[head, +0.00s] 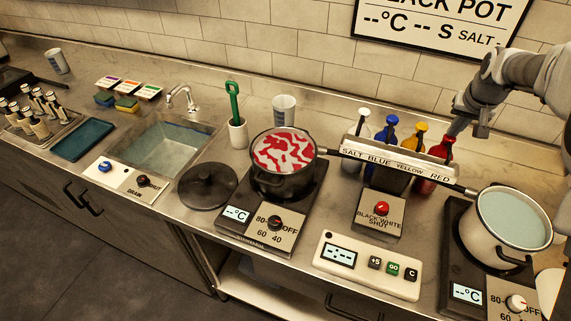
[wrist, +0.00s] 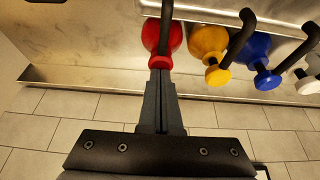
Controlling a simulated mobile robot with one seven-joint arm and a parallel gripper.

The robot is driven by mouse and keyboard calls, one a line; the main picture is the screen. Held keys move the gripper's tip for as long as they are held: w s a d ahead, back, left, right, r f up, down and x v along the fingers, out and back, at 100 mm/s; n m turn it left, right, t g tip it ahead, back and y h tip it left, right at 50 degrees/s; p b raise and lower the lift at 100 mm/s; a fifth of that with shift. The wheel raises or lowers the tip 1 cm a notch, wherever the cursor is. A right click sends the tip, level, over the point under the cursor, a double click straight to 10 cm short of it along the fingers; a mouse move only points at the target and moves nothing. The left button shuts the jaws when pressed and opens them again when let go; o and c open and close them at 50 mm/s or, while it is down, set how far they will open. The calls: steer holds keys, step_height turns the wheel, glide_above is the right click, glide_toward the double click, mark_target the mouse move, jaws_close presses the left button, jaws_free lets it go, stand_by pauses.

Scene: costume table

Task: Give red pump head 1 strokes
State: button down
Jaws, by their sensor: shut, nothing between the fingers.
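The red bottle (head: 426,186) stands at the right end of the row behind the labelled rack (head: 400,162). Its red pump head (wrist: 160,58) shows in the wrist view with a dark nozzle running up over the red bottle. My gripper (wrist: 160,75) is shut and empty, its fingertips right at the pump head. I cannot tell whether they touch it. In the head view my gripper (head: 452,134) is just above the red bottle's top, which it partly hides.
Yellow (head: 412,141), blue (head: 388,131) and white (head: 360,133) pump bottles stand close by on the left. A black pot (head: 284,181) with red-and-white contents and a pale pot (head: 497,258) stand on hot plates. The tiled wall is close behind.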

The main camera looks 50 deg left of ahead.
steer(key=shift+s+f, duration=0.1)
steer(key=shift+f, duration=0.05)
steer(key=shift+r+p, duration=0.95)
steer(key=shift+r, duration=0.4)
steer(key=shift+r, duration=0.1)
steer(key=shift+r+p, duration=2.1)
steer(key=shift+r, duration=0.85)
